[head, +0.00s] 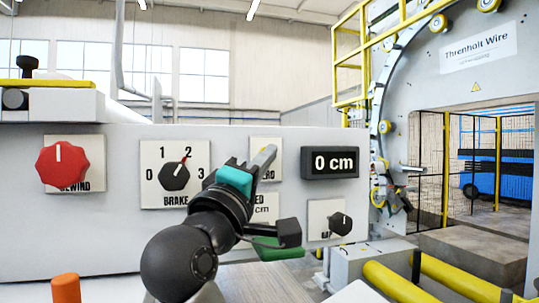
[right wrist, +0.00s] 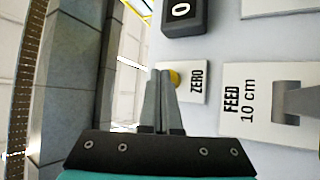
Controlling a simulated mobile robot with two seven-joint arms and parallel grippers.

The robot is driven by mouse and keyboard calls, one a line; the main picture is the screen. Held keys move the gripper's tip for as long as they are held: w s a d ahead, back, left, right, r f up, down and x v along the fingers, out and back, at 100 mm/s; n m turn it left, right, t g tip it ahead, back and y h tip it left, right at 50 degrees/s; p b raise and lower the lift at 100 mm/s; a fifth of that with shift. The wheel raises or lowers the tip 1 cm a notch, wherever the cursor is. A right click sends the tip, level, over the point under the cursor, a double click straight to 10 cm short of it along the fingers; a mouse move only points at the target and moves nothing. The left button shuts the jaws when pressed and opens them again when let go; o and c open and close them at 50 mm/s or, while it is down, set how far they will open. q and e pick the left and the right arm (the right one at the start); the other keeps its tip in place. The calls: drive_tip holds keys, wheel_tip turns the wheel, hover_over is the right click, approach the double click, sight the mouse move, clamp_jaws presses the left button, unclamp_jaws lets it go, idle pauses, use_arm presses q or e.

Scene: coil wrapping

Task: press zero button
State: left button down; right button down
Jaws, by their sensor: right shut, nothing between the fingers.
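The zero button is a yellow round knob (right wrist: 174,77) on a white plate marked ZERO (right wrist: 196,82) in the right wrist view. In the head view the ZERO plate (head: 257,145) is mostly covered by my right gripper (head: 266,155). That gripper is shut and empty, its fingertips at the button and overlapping part of it in the wrist view. I cannot tell whether they touch it. The display (head: 330,162) to the right reads 0 cm. My left gripper is not in view.
A red REWIND knob (head: 63,164) and a BRAKE dial (head: 175,177) sit left on the panel. A FEED 10 cm plate (right wrist: 247,103) with a grey lever (right wrist: 292,103) is beside ZERO. Another dial (head: 340,224) is lower right. The large ring machine (head: 440,70) stands at right.

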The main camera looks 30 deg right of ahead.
idle(0.5)
drive_tip(key=shift+s+a, duration=0.25)
drive_tip(key=shift+s, duration=0.65)
drive_tip(key=s, duration=0.2)
drive_tip(key=s+a, duration=0.1)
drive_tip(key=s, duration=0.2)
drive_tip(key=shift+w, duration=0.1)
idle(0.7)
